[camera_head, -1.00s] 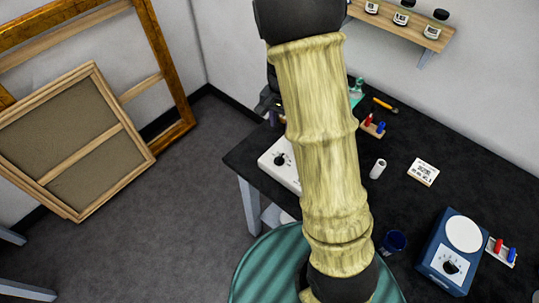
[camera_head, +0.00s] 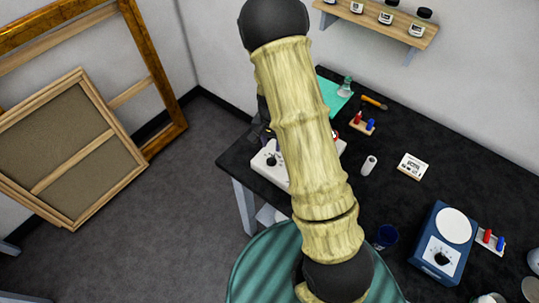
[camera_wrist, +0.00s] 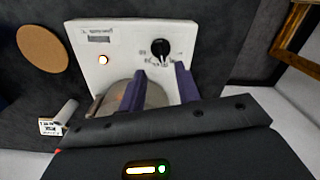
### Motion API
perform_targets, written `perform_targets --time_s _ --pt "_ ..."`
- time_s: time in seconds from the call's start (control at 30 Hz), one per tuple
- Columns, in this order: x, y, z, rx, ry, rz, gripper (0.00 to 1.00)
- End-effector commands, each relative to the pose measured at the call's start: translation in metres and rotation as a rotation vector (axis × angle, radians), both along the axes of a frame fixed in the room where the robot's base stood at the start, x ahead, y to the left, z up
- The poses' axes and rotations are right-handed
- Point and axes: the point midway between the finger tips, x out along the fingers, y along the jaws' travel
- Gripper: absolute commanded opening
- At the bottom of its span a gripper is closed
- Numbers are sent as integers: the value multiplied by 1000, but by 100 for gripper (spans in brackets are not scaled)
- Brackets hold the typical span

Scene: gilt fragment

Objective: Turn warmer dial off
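The warmer is a white box with a black dial; its front corner (camera_head: 262,170) shows in the head view at the table's near left end, partly hidden by my arm.
A blue device (camera_head: 440,247) with a white round top and its own dial stands at the right. A blue cup (camera_head: 385,237), white card (camera_head: 412,166) and small white cylinder (camera_head: 369,166) stand on the black table. A cork disc (camera_wrist: 43,48) lies beside the warmer.

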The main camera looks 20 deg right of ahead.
Motion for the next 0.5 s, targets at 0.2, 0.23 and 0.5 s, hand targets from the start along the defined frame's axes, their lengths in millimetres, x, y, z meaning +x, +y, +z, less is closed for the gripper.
perform_targets --time_s 0.2,0.23,0.5 --pt "-1 0 -32 0 2 0 33" --pt "-1 0 -36 1 4 -1 33" --pt "0 0 -70 0 1 -1 33"
